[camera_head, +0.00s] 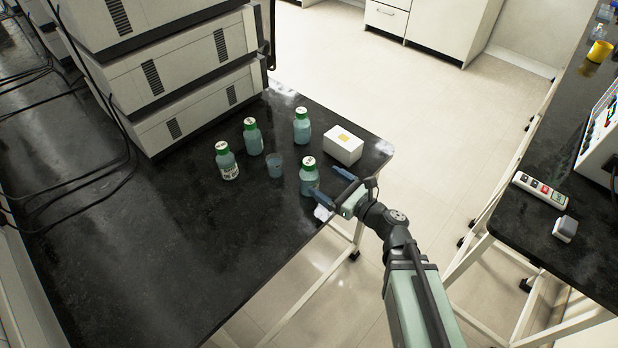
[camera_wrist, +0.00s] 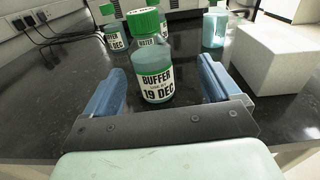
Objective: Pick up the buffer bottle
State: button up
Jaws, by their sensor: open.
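The buffer bottle (camera_wrist: 156,92) stands upright on the black bench, with green cap, bluish liquid and a label reading BUFFER 19 DEC. In the head view this appears to be the front bottle (camera_head: 309,181), near the bench edge. My gripper (camera_head: 322,180) is open, its blue fingers spread on either side of the bottle near the tips. In the wrist view there is a gap on both sides. The small word WATER shows above the buffer label; I cannot tell if it is on this bottle or one behind.
Similar green-capped bottles stand at the left (camera_head: 227,162), middle (camera_head: 253,139) and back (camera_head: 302,128). A small beaker (camera_head: 275,166) stands behind the front bottle. A white box (camera_head: 343,145) is close to my gripper's right. Stacked instruments (camera_head: 180,70) fill the back left. Bare bench lies front left.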

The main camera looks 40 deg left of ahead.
aim_at(304, 171)
jog(key=shift+s+a+r, duration=0.1)
jog(key=shift+s+a, duration=0.25)
jog(key=shift+s, duration=0.25)
jog(key=shift+a, duration=3.75)
jog(key=shift+c, duration=0.3)
jog(key=c, duration=1.2)
jog(key=shift+o, duration=0.2)
notch_tip(304, 171, up, 10)
jog(key=shift+f, duration=0.15)
jog(key=shift+w+d+r+m, duration=0.1)
jog(key=shift+r+m, duration=0.1)
jog(key=shift+m, duration=0.1)
